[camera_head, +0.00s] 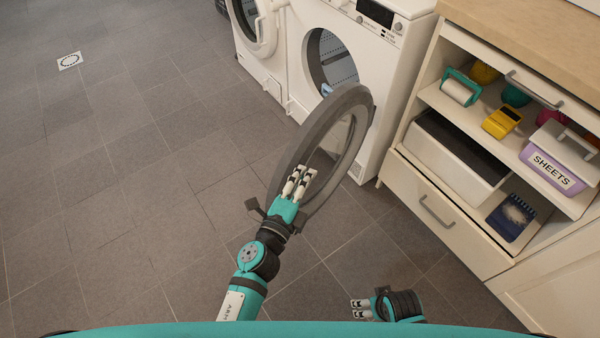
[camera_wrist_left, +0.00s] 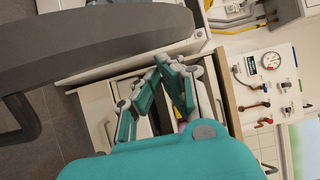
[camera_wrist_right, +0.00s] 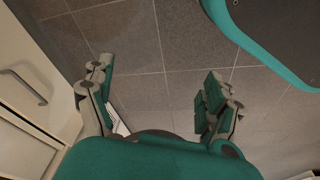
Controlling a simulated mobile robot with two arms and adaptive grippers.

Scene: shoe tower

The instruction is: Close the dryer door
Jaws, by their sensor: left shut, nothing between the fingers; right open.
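The dryer (camera_head: 386,70) is white, with a round drum opening at the top of the head view. Its round grey-rimmed door (camera_head: 353,101) stands swung open, out toward me. My left gripper (camera_head: 303,173) is shut and empty, with its fingers over the lower part of the door in the head view; I cannot tell whether they touch it. The door rim also fills the upper left of the left wrist view (camera_wrist_left: 110,42). My right gripper (camera_head: 358,308) is low at the front, well away from the door. It is open and empty in the right wrist view (camera_wrist_right: 155,82).
A cabinet (camera_head: 408,175) with open shelves and drawers stands at right, holding a labelled purple box (camera_head: 553,163) and several items. The tiled floor (camera_head: 120,190) at left is clear.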

